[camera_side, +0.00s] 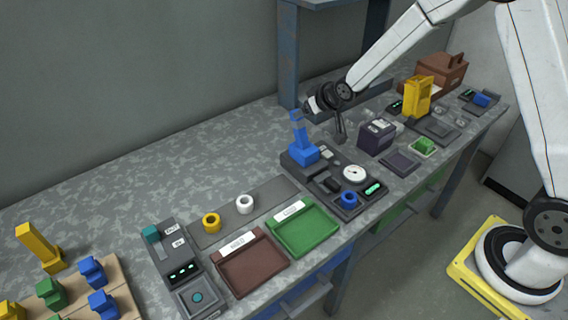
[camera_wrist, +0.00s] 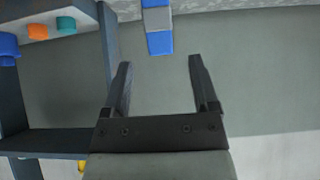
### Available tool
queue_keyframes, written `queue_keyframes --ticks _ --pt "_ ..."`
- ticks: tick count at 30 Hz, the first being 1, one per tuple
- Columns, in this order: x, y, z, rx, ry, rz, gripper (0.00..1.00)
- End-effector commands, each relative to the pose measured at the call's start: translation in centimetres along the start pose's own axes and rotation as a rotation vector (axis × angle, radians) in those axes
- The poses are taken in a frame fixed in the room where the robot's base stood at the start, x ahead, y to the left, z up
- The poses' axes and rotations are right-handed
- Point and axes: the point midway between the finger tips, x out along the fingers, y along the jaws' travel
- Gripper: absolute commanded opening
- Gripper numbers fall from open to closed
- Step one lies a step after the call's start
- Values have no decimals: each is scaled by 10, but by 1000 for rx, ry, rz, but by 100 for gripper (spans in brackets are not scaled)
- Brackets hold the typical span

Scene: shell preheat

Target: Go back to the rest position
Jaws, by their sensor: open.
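In the side view, my gripper (camera_side: 340,128) hangs over the bench, behind and to the right of a blue upright piece with a grey band (camera_side: 303,150). In the wrist view, my gripper (camera_wrist: 158,62) has its two dark fingers spread wide with nothing between them. A blue and grey banded bar (camera_wrist: 158,28) shows beyond the fingertips, apart from them. No held object shows in either view.
The bench carries a green tray (camera_side: 305,235), a brown tray (camera_side: 252,272), a dark purple box (camera_side: 377,138), a yellow upright part (camera_side: 417,95) and a brown case (camera_side: 441,72). A blue-grey shelf post (camera_side: 288,65) stands close behind my gripper. The back-left bench is bare.

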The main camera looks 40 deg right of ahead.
Motion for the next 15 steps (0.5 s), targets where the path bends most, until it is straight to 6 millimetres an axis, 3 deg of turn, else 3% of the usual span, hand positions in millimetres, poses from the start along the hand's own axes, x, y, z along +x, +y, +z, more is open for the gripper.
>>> queue_keyframes --ticks 15 --pt "-5 0 2 0 -9 1 76"
